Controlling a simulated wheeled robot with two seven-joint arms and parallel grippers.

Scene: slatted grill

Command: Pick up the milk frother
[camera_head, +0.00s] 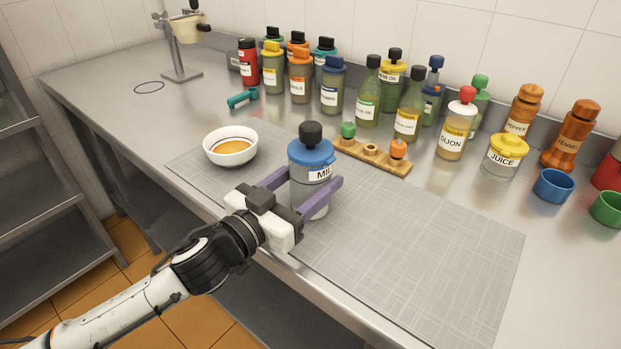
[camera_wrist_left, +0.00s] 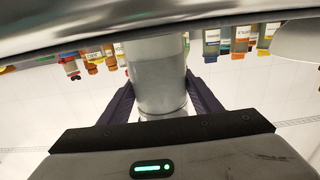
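The milk frother (camera_head: 311,168) is a pale grey upright canister with a blue lid, a black knob and a partly hidden white label reading "MIL". It stands at the near left part of the grey mat (camera_head: 400,260); its lower part is partly behind a finger. In the left wrist view the canister (camera_wrist_left: 158,75) sits between the fingers (camera_wrist_left: 158,98). Firm contact on both sides cannot be told. My right gripper is not in view.
A white bowl of orange contents (camera_head: 230,147) stands left of the frother. A wooden holder with small shakers (camera_head: 371,154) is close behind it. Several bottles and jars (camera_head: 368,95) line the wall. The mat's right part is clear.

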